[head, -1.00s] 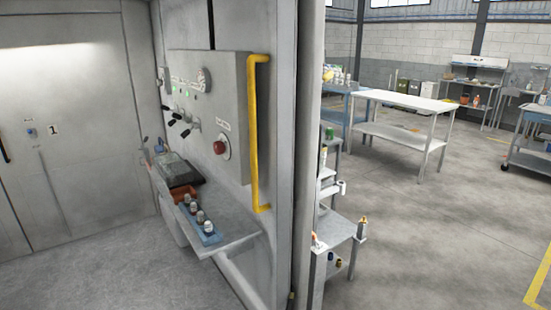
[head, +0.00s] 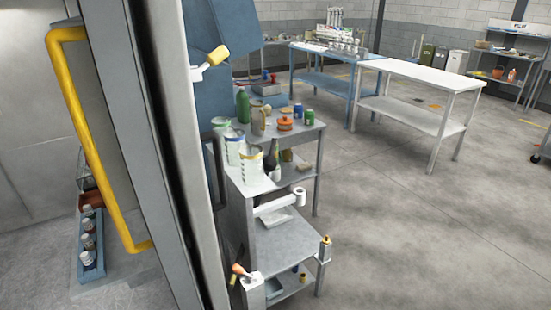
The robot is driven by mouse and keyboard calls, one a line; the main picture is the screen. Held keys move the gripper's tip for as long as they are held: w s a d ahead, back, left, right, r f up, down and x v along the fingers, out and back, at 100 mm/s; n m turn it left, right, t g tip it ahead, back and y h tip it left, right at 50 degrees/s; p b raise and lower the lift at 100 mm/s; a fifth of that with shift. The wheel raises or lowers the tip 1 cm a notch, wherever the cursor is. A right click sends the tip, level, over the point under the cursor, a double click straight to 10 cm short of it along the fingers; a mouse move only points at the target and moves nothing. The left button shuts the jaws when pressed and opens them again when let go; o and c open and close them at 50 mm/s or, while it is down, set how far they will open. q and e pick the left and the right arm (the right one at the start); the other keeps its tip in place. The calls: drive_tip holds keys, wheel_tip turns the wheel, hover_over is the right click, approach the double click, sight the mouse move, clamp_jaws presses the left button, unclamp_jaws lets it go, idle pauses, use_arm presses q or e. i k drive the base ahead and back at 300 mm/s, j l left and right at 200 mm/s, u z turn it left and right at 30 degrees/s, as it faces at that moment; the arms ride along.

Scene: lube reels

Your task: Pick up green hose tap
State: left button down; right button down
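I cannot make out a green hose tap in the head view. A white fitting with a yellow end (head: 210,62) sticks out beside a blue panel (head: 206,105), just right of the grey wall edge. An orange-tipped fitting (head: 240,271) sits on a grey post at the lower middle. A yellow-topped fitting (head: 325,243) stands at the shelf's right corner. I cannot tell whether any of these is a hose tap. Neither of my grippers is in view.
A grey wall edge (head: 165,150) and a yellow handle (head: 92,150) fill the left. A cluttered grey shelf unit (head: 285,238) holds jugs and a green bottle (head: 243,106). A white table (head: 415,71) stands behind. The floor at right is clear.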

sight(277, 155)
drive_tip(key=i+l+z, duration=0.7)
drive_tip(key=i+z, duration=0.8)
drive_tip(key=i+l+u, duration=0.1)
drive_tip(key=i, duration=0.65)
drive_tip(key=i+l, duration=0.1)
drive_tip(key=i, duration=0.6)
drive_tip(key=i+u, duration=0.65)
drive_tip(key=u, duration=0.2)
drive_tip(key=i+l+u, duration=0.1)
drive_tip(key=i+u, duration=0.5)
drive_tip(key=u, duration=0.25)
drive_tip(key=i+u, duration=0.15)
drive_tip(key=u, duration=0.3)
drive_tip(key=i+l+u, duration=0.15)
drive_tip(key=u, duration=0.3)
drive_tip(key=i+l+u, duration=0.15)
drive_tip(key=u, duration=0.3)
drive_tip(key=i+l+u, duration=0.15)
drive_tip(key=u, duration=0.25)
drive_tip(key=l+u, duration=0.45)
drive_tip(key=i+j, duration=0.1)
